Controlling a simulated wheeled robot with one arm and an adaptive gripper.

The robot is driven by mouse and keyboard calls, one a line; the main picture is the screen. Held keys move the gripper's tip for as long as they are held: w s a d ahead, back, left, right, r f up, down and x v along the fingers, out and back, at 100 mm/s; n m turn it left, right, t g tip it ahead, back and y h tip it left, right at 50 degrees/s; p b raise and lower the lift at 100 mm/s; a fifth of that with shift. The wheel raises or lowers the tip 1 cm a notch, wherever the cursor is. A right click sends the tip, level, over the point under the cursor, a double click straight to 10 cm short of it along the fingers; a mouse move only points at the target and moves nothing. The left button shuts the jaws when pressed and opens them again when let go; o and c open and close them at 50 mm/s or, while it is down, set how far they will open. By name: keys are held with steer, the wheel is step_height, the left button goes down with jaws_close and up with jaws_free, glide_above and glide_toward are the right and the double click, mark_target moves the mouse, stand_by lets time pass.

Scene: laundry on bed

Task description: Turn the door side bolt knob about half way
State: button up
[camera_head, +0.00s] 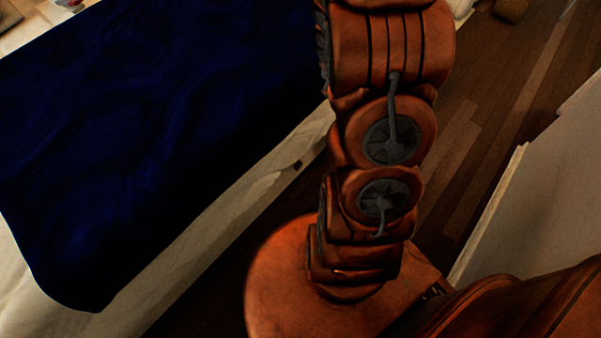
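The door side bolt knob does not show in the head view. My gripper does not show either; only my brown-orange arm links and round base part are in view, running from the bottom middle up to the top edge. A pale flat panel (545,195) stands at the right; I cannot tell if it is a door.
A bed with a dark blue cover (165,110) and a pale side (225,215) fills the left. Wooden floor (490,110) shows between my arm and the pale panel. A small woven object (510,9) is at the top right.

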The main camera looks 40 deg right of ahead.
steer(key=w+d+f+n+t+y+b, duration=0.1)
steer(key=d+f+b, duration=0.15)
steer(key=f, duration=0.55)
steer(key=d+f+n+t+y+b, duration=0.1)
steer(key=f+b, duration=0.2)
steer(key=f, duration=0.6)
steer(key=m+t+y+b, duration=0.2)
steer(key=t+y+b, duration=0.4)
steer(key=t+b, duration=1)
glide_toward(300, 166)
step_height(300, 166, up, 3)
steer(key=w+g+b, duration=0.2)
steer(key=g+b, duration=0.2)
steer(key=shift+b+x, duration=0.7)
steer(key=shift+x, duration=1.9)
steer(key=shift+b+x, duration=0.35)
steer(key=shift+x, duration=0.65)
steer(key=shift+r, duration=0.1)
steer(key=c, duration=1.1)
